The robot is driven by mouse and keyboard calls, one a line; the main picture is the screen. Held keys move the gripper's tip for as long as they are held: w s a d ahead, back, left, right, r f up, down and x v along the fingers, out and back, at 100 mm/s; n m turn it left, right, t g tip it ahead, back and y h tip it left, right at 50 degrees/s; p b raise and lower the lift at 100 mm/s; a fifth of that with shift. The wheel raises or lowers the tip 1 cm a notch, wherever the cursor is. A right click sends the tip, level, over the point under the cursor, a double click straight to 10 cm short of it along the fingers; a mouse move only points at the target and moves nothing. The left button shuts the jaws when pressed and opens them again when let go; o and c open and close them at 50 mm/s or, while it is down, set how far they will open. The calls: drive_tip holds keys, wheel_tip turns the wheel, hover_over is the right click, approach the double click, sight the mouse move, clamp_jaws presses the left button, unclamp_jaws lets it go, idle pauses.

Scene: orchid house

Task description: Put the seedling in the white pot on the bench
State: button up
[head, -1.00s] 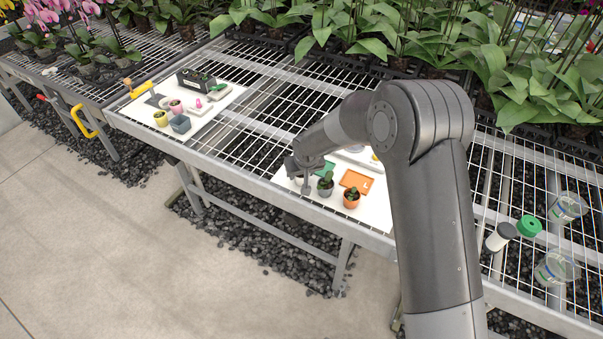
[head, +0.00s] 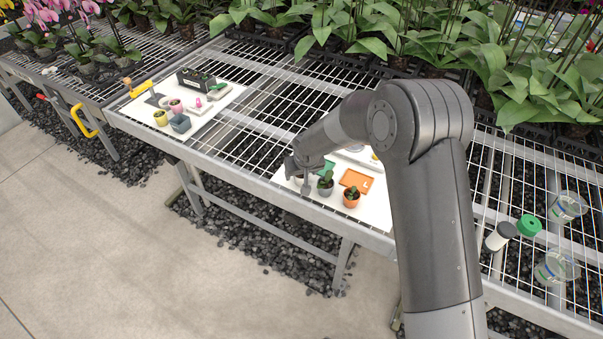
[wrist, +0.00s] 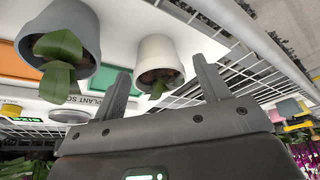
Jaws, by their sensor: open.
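The white pot (wrist: 158,48) holds a small green seedling (wrist: 157,89) in dark soil. It shows in the wrist view, which looks upside down. In the head view my gripper (head: 305,188) is low over the white board (head: 316,206) and mostly hides this pot. My gripper is open. In the wrist view the white pot appears between its two fingers, with a gap visible on each side. I cannot tell how deep the fingers reach around it. A grey pot with a green plant (head: 325,188) stands close beside my gripper.
A terracotta pot (head: 351,201) and an orange tray (head: 352,178) are also on the board. Another white board (head: 205,107) with small pots and a trowel lies at left. Bare mesh bench (head: 262,135) lies between them. Jars (head: 556,267) stand at right.

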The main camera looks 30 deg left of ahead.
drive_tip(key=v, duration=1.2)
drive_tip(key=d+r+m+t+h, duration=0.1)
drive_tip(key=d+r, duration=0.5)
drive_tip(key=d, duration=0.3)
drive_tip(key=s+d+r+m, duration=0.1)
drive_tip(key=d+r+m, duration=0.1)
drive_tip(key=d+r, duration=0.45)
drive_tip(key=d+r+m+t+h, duration=0.1)
drive_tip(key=d+r, duration=0.3)
drive_tip(key=d, duration=0.6)
drive_tip(key=s+d+r+m, duration=0.2)
drive_tip(key=s+d, duration=0.7)
drive_tip(key=d, duration=0.1)
drive_tip(key=s+d+r+m+h, duration=0.1)
drive_tip(key=s+d+r+m, duration=0.1)
drive_tip(key=s+d, duration=0.7)
drive_tip(key=shift+s+d+r+m, duration=0.2)
drive_tip(key=shift+s+d+m, duration=0.15)
drive_tip(key=shift+s+m, duration=0.2)
drive_tip(key=shift+o, duration=0.2)
